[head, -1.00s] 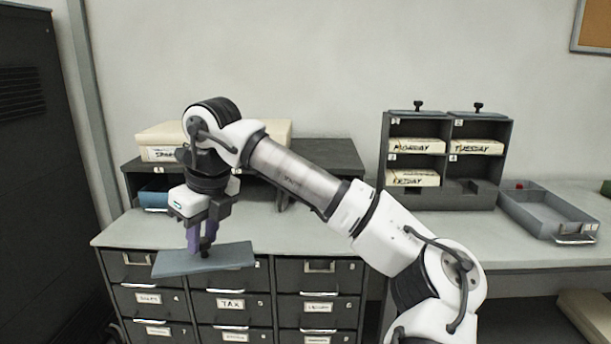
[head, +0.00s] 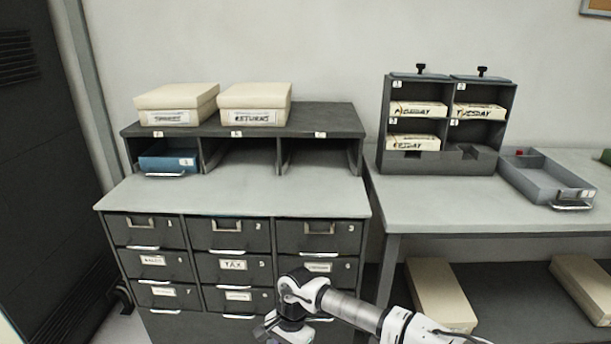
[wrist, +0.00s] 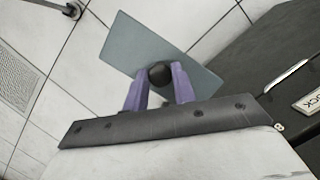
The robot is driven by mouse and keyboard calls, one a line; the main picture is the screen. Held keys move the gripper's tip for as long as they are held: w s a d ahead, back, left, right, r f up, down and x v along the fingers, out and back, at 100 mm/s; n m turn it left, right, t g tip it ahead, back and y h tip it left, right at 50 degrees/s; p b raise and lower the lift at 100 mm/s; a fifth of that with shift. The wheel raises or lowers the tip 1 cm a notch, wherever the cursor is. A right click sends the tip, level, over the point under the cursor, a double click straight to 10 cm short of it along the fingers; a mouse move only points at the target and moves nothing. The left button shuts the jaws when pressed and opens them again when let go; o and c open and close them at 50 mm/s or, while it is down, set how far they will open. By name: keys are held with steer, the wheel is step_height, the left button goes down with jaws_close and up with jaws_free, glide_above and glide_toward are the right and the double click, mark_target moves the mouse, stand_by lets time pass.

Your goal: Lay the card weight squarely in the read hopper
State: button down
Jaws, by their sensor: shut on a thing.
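The card weight (wrist: 128,42) is a flat blue-grey plate with a round black knob, seen in the wrist view. My gripper (wrist: 160,77) is shut on that knob, with a purple finger on each side, and holds the plate above the floor. In the head view my arm reaches down at the bottom edge, in front of the drawer cabinet; the fingers and the plate are out of sight there. I cannot tell for sure which thing is the read hopper. A grey open tray (head: 512,180) with a front handle lies on the right table.
A drawer cabinet (head: 240,200) has a clear top before a low shelf (head: 345,120) with two cream boxes. A pigeonhole rack (head: 384,130) holds card decks; two black knobs stand on top. More boxes (head: 440,295) lie under the right table (head: 440,212).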

steer(key=d+f+n+h, duration=0.1)
steer(key=d+f+n, duration=0.1)
steer(key=f, duration=0.6)
steer(key=s+d+f+n, duration=0.1)
steer(key=d+f+n, duration=0.2)
steer(key=f, duration=0.6)
steer(key=shift+f+n+g+h, duration=0.15)
steer(key=shift+n+g+h, duration=0.2)
steer(key=shift+n, duration=0.65)
steer(key=shift+d, duration=0.1)
steer(key=d, duration=0.7)
steer(key=shift+s, duration=0.15)
